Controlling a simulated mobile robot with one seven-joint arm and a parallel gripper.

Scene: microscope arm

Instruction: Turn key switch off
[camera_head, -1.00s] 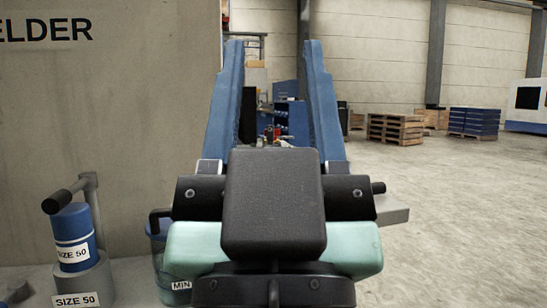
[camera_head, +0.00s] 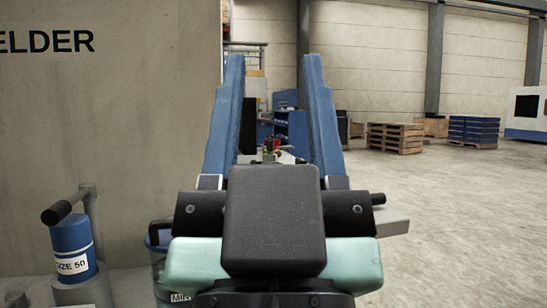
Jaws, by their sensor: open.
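My gripper (camera_head: 273,65) is in the middle of the head view, with its two long blue fingers wide apart and nothing between them. Its dark body and pale green housing fill the lower middle and hide what lies behind. I cannot make out a key switch in this view. A large beige panel (camera_head: 120,150) with the letters "ELDER" stands on the left, beside the left finger.
A blue cylinder marked "SIZE 50" (camera_head: 70,236) sits in a grey holder at lower left, near a bent pipe with a black grip (camera_head: 58,211). A blue container (camera_head: 160,238) is partly hidden behind my gripper.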

